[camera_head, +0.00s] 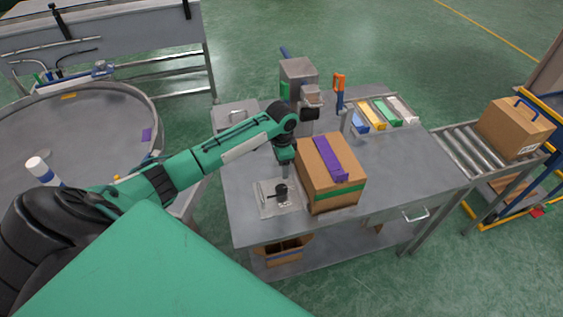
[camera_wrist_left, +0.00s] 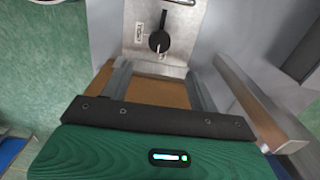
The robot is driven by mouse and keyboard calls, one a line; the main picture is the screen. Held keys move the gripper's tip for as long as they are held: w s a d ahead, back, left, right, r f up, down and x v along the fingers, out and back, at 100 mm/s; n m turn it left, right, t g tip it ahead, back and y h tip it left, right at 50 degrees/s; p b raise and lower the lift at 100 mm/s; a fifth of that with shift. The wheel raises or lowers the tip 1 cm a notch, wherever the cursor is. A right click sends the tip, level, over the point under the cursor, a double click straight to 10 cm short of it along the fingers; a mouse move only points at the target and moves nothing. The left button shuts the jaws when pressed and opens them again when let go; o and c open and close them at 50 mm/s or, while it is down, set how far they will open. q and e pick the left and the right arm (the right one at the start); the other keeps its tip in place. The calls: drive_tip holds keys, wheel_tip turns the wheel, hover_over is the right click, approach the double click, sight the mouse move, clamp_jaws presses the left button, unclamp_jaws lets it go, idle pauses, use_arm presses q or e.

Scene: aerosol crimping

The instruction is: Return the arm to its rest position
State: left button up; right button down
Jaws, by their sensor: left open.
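My left arm (camera_head: 205,158) is green with black joints and reaches from the left over the steel workbench (camera_head: 400,170). Its gripper (camera_head: 284,172) points down above a small steel plate fixture with a black knob (camera_head: 281,189), just left of a taped cardboard box (camera_head: 330,185). In the left wrist view the gripper's (camera_wrist_left: 158,70) two fingers stand apart with nothing held between them. The black knob (camera_wrist_left: 158,41) on its plate shows beyond the fingertips. Brown surfaces show between and beside the fingers. My right gripper is not in view.
A grey machine (camera_head: 298,82) stands at the back of the bench. Colored bins (camera_head: 378,114) and an orange-handled tool (camera_head: 339,85) are near it. A roller conveyor (camera_head: 470,150) with a carton (camera_head: 515,128) is at right. A round table (camera_head: 75,120) is at left.

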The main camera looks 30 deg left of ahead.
use_arm(q)
drive_tip(key=shift+r, duration=0.95)
